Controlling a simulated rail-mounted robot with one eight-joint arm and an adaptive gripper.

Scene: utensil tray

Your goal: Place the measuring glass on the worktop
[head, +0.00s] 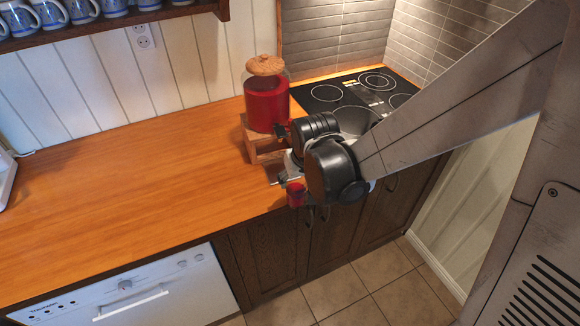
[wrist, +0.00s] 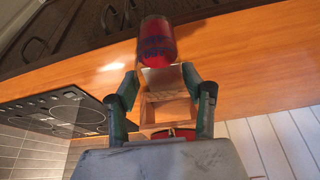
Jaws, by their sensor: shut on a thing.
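The measuring glass (wrist: 157,42) is red with dark blue markings.
A red-filled dispenser (head: 267,103) with a wooden lid stands on a wooden stand (head: 250,141), close behind my gripper. A black hob (head: 325,94) lies at the back right. The worktop left of the stand is clear. A shelf of blue-patterned mugs (head: 83,10) hangs at upper left.

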